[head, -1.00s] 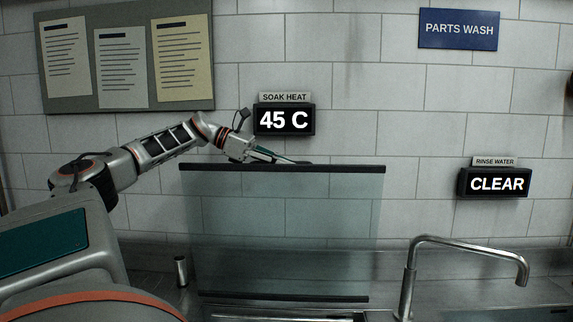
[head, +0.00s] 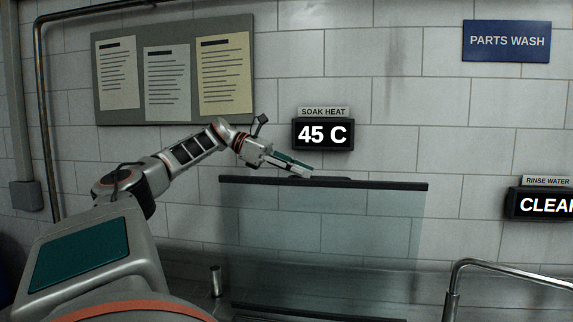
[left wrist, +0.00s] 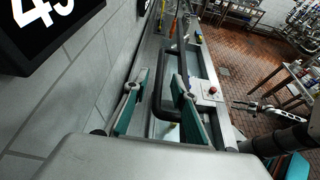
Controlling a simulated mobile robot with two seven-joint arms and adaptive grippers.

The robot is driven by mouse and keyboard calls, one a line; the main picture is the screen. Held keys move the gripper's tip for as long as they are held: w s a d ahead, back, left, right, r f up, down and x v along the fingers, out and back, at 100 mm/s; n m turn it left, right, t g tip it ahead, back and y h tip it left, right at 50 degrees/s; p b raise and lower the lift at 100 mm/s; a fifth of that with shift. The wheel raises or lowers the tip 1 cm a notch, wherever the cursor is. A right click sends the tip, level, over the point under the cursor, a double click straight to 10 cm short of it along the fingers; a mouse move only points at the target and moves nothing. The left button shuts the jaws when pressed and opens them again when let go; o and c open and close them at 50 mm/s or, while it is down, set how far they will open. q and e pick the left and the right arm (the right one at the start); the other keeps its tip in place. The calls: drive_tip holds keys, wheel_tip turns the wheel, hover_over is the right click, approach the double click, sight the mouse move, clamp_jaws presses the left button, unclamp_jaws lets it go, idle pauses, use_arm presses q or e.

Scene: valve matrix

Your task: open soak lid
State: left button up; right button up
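The soak lid is a clear glass panel (head: 320,240) with a dark top edge, standing upright in the head view. A black handle (head: 332,179) shows at its top edge and appears as a dark bar (left wrist: 157,95) in the left wrist view. My left gripper (head: 305,170) is just above the lid's top edge, left of the handle. In the left wrist view its two teal fingers (left wrist: 157,105) are apart with nothing clamped, and the handle shows between and beyond them. A grey gripper, apparently my right one (left wrist: 245,108), shows at the right; its opening is unclear.
The soak heat display (head: 323,134) reads 45 C on the tiled wall close behind my left gripper. A faucet (head: 490,266) stands right of the lid. A red button box (left wrist: 208,92) sits beside the basin.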

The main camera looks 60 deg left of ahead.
use_arm(q)
drive_tip(key=shift+v, duration=2.7)
